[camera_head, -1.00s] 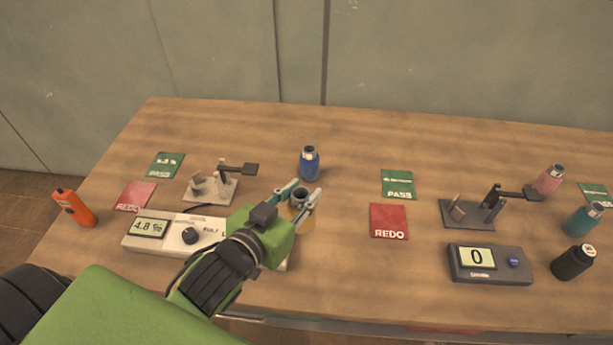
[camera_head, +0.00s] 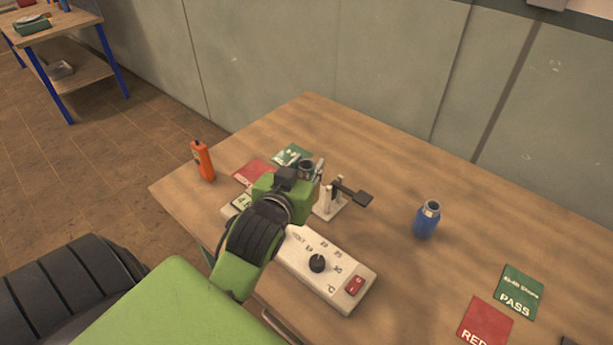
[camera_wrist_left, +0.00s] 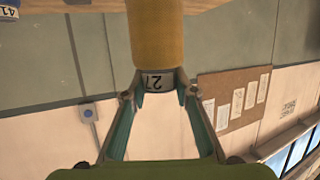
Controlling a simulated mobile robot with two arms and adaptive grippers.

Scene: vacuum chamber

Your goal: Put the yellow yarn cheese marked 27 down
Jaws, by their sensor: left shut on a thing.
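My left gripper (camera_head: 312,170) is shut on the yellow yarn cheese (camera_wrist_left: 158,35), gripping its narrow grey neck labelled 27 in the wrist view. In the head view my gripper hides most of the cheese; only its grey top (camera_head: 306,167) shows between the fingers. They are close to the green card (camera_head: 289,154) and the red card (camera_head: 254,172) at the left end of the table. I cannot tell whether the cheese touches the surface. My right gripper is not in view.
A tester stand (camera_head: 330,204) is just right of my gripper, with its white control box (camera_head: 335,278) in front.

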